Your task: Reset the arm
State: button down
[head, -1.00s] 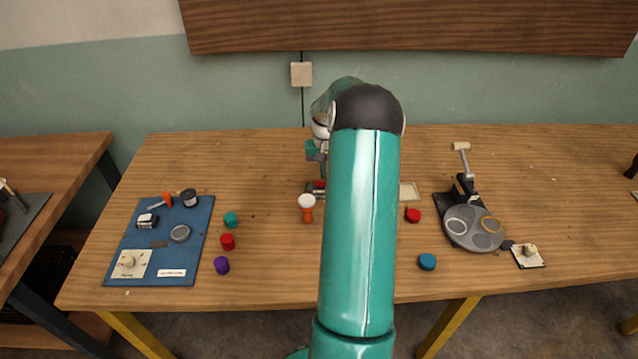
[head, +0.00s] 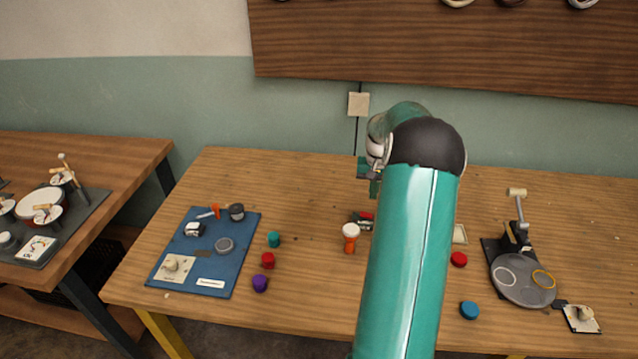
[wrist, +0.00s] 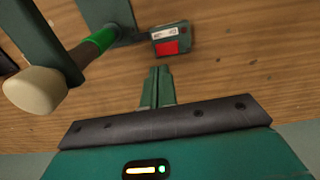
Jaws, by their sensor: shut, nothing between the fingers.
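My teal arm rises through the middle of the head view, its dark joint cap over the table. My gripper (head: 368,184) is partly hidden behind the arm there. In the wrist view my gripper (wrist: 158,72) has its two green fingers together, with nothing between them. It hangs above the wooden table. A small grey-green box with a red face (wrist: 171,40) lies just beyond the fingertips, apart from them in the picture.
A grey round stand (head: 523,283) is right. A second table (head: 85,160) with small drums stands far left.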

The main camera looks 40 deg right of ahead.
jog(key=w+a+r+n+t+h, duration=0.1)
jog(key=a+r, duration=0.4)
jog(key=a, duration=0.3)
jog(key=w+a+r+n, duration=0.1)
jog(key=a+r+n, duration=0.1)
jog(key=a+r, duration=0.55)
jog(key=w+a+r+n+t+h, duration=0.1)
jog(key=a+r, duration=0.3)
jog(key=a, duration=0.5)
jog(key=s+a+r+n+t+y, duration=0.1)
jog(key=s+a+n, duration=0.2)
jog(key=s+a, duration=0.5)
jog(key=s+a+r+n+t+y, duration=0.1)
jog(key=s+a+n+t, duration=0.1)
jog(key=s+a, duration=0.7)
jog(key=a, duration=0.7)
jog(key=shift+r+n+t, duration=0.3)
jog(key=shift+n, duration=0.1)
jog(key=shift+a, duration=0.1)
